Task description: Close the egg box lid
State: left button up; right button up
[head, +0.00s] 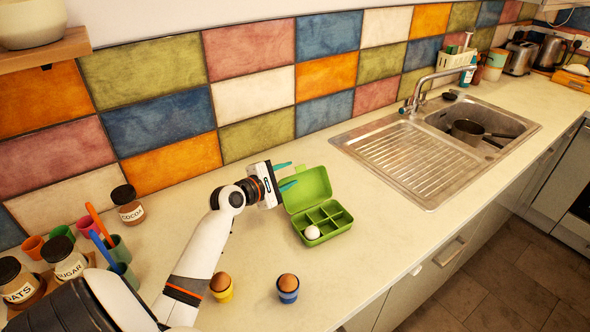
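The green egg box (338,229) sits on the worktop in the middle of the head view. Its lid (312,188) stands open, raised at the back side of the box. One white egg (312,232) lies in the front left compartment; the other compartments look empty. My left gripper (286,176) is at the left edge of the raised lid, its two teal fingers spread apart with nothing visibly held between them. I cannot tell whether a finger touches the lid. My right gripper is not in view.
Brown eggs stand in a yellow cup (222,291) and a blue cup (288,293) in front. Jars and colored cups crowd the left, with a cocoa jar (128,206) near the wall. The sink (440,140) is at right. Worktop right of the box is clear.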

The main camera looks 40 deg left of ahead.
aim_at(298, 170)
pick_arm(q)
jog(key=x, duration=0.2)
jog(key=shift+w, duration=0.3)
jog(key=shift+w+d, duration=0.1)
jog(key=shift+w, duration=0.2)
jog(key=shift+w+f, duration=0.15)
jog(key=shift+w, duration=0.1)
grip_shut()
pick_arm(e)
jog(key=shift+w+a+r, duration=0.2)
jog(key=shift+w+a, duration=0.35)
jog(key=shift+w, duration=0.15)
